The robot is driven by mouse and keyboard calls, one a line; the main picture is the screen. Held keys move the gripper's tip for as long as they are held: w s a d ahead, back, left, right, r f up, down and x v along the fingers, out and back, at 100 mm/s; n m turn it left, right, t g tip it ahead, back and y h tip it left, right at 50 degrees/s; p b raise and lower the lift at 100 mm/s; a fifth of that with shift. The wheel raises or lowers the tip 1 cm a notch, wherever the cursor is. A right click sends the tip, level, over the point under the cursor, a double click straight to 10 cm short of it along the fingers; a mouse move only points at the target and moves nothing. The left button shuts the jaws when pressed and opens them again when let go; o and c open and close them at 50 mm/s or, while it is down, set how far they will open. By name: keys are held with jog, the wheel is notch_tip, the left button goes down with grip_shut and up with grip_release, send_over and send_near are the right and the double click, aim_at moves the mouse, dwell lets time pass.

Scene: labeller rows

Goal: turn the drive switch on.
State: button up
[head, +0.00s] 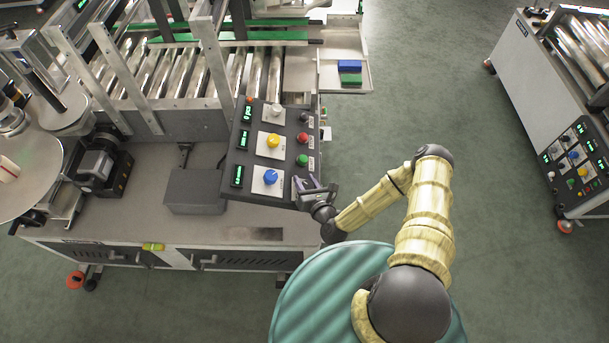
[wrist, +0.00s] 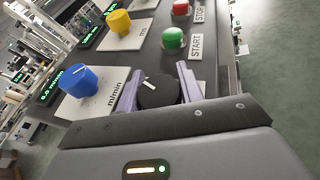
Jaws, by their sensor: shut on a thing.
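The control panel (head: 240,150) is a dark box on the near right part of the labelling machine. A black rotary switch (wrist: 160,94) with a white pointer mark sits at its near right corner, below the green START button (wrist: 173,38). I take it to be the drive switch; its own label is not visible. My gripper (head: 308,184) has purple fingers, which also show in the wrist view (wrist: 160,88), one on each side of the black switch and shut on it. The pointer mark slants toward the upper left in the wrist view. In the head view the gripper hides most of the switch.
Beside the switch are a blue knob (head: 270,177), a yellow knob (head: 273,141) and a red STOP button (head: 302,138). Green displays line the panel's left side. A second machine (head: 560,110) stands at the right. The green floor (head: 440,90) between the machines is clear.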

jog(key=shift+m+h+p, duration=0.35)
jog(key=shift+m+h, duration=0.05)
jog(key=shift+h, duration=0.2)
jog(key=o, duration=1)
jog(key=b+v, duration=0.3)
jog(key=v, duration=0.9)
jog(key=shift+d+f, duration=0.1)
jog(key=shift+f, duration=0.05)
